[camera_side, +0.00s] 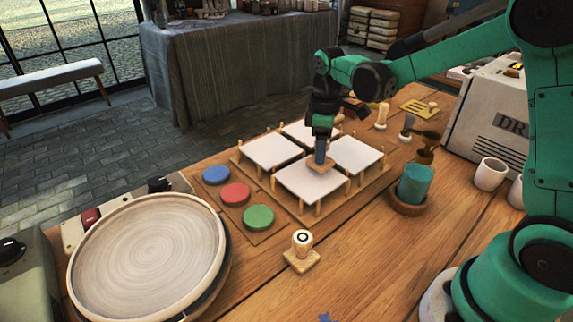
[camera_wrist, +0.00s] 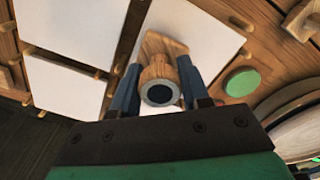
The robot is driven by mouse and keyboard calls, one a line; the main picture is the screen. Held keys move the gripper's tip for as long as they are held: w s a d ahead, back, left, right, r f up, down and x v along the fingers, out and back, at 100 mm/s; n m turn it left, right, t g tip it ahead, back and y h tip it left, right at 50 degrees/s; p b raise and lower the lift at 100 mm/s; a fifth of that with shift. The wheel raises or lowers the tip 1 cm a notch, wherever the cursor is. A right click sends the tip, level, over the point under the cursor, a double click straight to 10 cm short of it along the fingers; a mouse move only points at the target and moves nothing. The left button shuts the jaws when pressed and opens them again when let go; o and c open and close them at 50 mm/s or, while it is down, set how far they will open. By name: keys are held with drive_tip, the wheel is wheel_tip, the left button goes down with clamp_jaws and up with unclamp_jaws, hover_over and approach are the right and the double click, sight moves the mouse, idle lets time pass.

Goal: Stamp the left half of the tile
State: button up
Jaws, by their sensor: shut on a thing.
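My gripper (camera_side: 321,150) is shut on a wooden stamp (camera_side: 320,164) with a round handle top; it also shows between the fingers in the wrist view (camera_wrist: 158,68). The stamp's base is down at the far part of the front white tile (camera_side: 312,187), which shows under the stamp in the wrist view (camera_wrist: 196,45). I cannot tell whether base and tile touch. No print shows on the tile's visible part; the stamp hides some of it. Blue (camera_side: 217,175), red (camera_side: 235,194) and green (camera_side: 258,217) pads lie left of the tiles.
Several white tiles stand on pegs on a wooden board (camera_side: 375,187). Another stamp (camera_side: 302,245) stands in front of them. A teal cup (camera_side: 415,184) is at the right, a round wheel (camera_side: 148,255) at the left. Small tools stand behind the cup.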

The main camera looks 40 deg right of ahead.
drive_tip(key=shift+f, duration=0.5)
idle(1.1)
drive_tip(key=shift+r, duration=3.55)
